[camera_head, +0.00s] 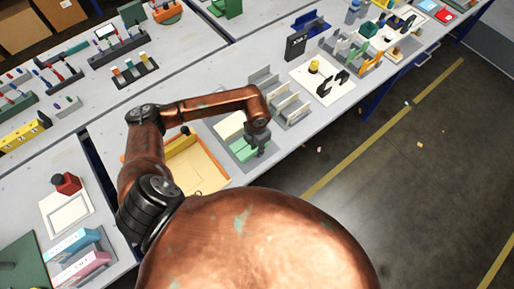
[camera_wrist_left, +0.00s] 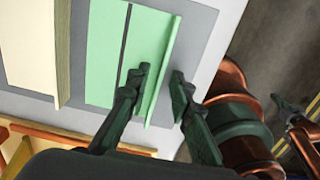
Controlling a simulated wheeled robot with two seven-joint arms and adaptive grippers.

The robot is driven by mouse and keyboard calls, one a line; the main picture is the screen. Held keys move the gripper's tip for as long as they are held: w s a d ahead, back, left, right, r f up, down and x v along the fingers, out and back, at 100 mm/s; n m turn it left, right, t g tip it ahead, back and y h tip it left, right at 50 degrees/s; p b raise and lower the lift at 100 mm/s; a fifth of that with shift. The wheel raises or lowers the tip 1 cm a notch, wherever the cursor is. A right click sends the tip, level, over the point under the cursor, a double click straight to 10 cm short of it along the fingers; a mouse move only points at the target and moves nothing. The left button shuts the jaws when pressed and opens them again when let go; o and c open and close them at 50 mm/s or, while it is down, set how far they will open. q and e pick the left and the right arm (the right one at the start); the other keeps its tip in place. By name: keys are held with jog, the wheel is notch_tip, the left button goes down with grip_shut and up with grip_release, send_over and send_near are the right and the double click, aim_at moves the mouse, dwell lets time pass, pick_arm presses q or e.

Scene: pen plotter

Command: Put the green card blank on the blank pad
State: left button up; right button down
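Light green card pieces (camera_head: 243,148) lie beside a cream block (camera_head: 230,125) near the table's front edge. In the wrist view the green piece (camera_wrist_left: 105,50) shows a dark gap line and a raised strip along its right side. My left gripper (camera_head: 258,148) is over its right edge. In the wrist view the left gripper (camera_wrist_left: 160,78) is open, one finger on each side of the raised strip, with a gap to it. Contact cannot be told. A copper arm with a dark end, probably my right gripper (camera_wrist_left: 293,112), shows beyond the table. I cannot tell which surface is the blank pad.
An orange-yellow tray (camera_head: 192,165) lies left of the green pieces. A rack of upright plates (camera_head: 290,103) stands to the right. A white framed sheet (camera_head: 68,215) and a red-topped object (camera_head: 66,184) are at the far left. The floor lies past the front edge.

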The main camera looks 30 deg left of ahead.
pick_arm(q)
notch_tip(320, 180, up, 12)
jog(key=shift+r, duration=0.15)
dwell(0.6)
dwell(0.4)
